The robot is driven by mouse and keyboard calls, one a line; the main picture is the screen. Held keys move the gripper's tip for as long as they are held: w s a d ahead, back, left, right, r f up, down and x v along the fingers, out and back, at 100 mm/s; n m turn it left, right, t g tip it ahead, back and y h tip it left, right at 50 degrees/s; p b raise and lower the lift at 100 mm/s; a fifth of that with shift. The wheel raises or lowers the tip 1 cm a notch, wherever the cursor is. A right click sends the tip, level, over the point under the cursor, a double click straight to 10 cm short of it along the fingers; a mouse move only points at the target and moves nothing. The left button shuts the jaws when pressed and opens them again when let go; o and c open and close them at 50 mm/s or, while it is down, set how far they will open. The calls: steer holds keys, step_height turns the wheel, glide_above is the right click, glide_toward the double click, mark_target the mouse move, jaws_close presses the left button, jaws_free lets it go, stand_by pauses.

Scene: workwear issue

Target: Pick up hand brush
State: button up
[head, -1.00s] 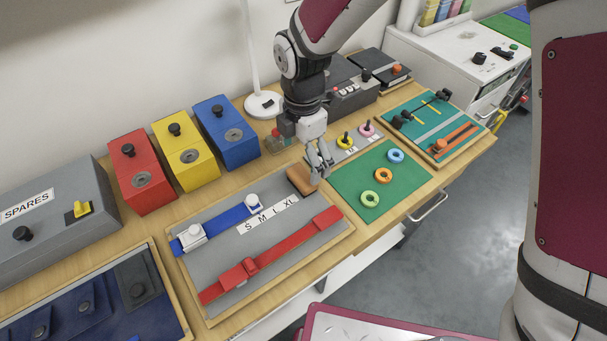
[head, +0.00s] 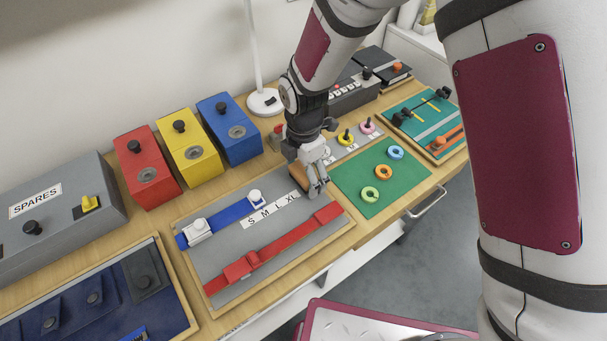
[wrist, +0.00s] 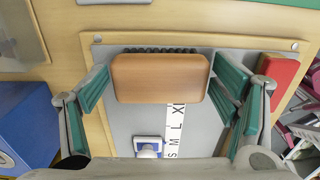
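The hand brush is a wooden block (wrist: 160,78) with dark bristles showing along its far edge in the wrist view. It lies at the end of the grey belt board (wrist: 205,130), beside the size strip. In the head view the brush (head: 296,173) is mostly hidden behind my gripper. My gripper (wrist: 161,90) is open, with one green-padded finger on each side of the brush. The right finger is very close to the brush end; I cannot tell whether it touches. A small gap shows on the left. In the head view my gripper (head: 315,188) is low over the board.
A red belt (head: 270,255) and a blue belt (head: 228,215) lie on the board. A green mat (head: 350,185) with coloured rings is to the right. Red, yellow and blue boxes (head: 150,170) stand behind. A lamp base (head: 264,102) is near the wall.

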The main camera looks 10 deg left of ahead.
mark_target(304, 174)
steer(key=c, duration=0.7)
steer(key=shift+r, duration=0.1)
steer(key=shift+r, duration=0.4)
steer(key=r, duration=0.1)
steer(key=r+b, duration=0.1)
steer(key=shift+s+d+r, duration=0.15)
steer(key=shift+s+r, duration=0.15)
steer(key=shift+r, duration=0.05)
steer(key=s+d, duration=0.1)
steer(key=s, duration=0.3)
steer(key=s+d+r, duration=0.1)
steer(key=s+d, duration=0.1)
steer(key=s, duration=0.3)
steer(key=s+d, duration=0.2)
steer(key=s, duration=0.3)
steer(key=shift+s+d+r+b, duration=0.15)
steer(key=shift+s+b, duration=0.05)
steer(key=shift+b, duration=0.15)
